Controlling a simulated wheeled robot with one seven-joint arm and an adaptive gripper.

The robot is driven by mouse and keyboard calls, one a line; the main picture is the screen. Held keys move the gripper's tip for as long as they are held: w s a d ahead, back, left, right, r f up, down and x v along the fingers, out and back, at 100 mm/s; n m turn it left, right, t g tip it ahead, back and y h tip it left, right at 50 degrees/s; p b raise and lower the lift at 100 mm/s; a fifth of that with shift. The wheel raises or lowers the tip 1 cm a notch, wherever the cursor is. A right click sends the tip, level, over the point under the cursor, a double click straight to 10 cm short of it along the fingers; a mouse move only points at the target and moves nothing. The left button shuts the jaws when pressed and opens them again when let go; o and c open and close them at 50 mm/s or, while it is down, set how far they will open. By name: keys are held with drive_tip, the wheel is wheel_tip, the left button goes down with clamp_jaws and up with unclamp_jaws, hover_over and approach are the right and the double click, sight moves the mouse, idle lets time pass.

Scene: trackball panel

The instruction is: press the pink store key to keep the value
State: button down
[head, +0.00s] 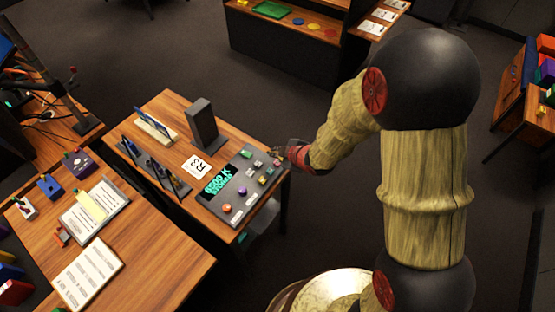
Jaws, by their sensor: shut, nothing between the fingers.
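The dark trackball panel (213,203) lies on the wooden table at the centre left. Several small coloured keys and balls sit on the panel, including an orange-red one (227,208) and a purple one (242,190). My gripper (276,153) is shut and empty, at the panel's upper right corner. Whether it touches anything cannot be told.
A dark upright block (202,124) and a card marked R3 (196,166) stand or lie behind the panel. Dark racks (168,175) are at its left. Another table (150,262) with papers is at lower left. Floor right of the panel table is open.

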drive_tip(key=shift+r+p, duration=0.8)
drive_tip(key=shift+r, duration=0.5)
drive_tip(key=shift+f, duration=0.1)
drive_tip(key=s+d+f+m+g+h, duration=0.1)
drive_tip(key=s+d+m+g+h, duration=0.5)
drive_tip(key=s+d, duration=0.5)
drive_tip(key=s+d+r+m+t, duration=0.2)
drive_tip(key=s+r+m, duration=0.3)
drive_tip(key=r, duration=0.9)
drive_tip(key=s+d+r+m+t, duration=0.2)
drive_tip(key=s+d+r+m, duration=0.2)
drive_tip(key=s+r, duration=0.7)
wheel_tip(320, 180, up, 3)
drive_tip(key=shift+f+m+y, duration=0.1)
drive_tip(key=shift+m+y, duration=0.3)
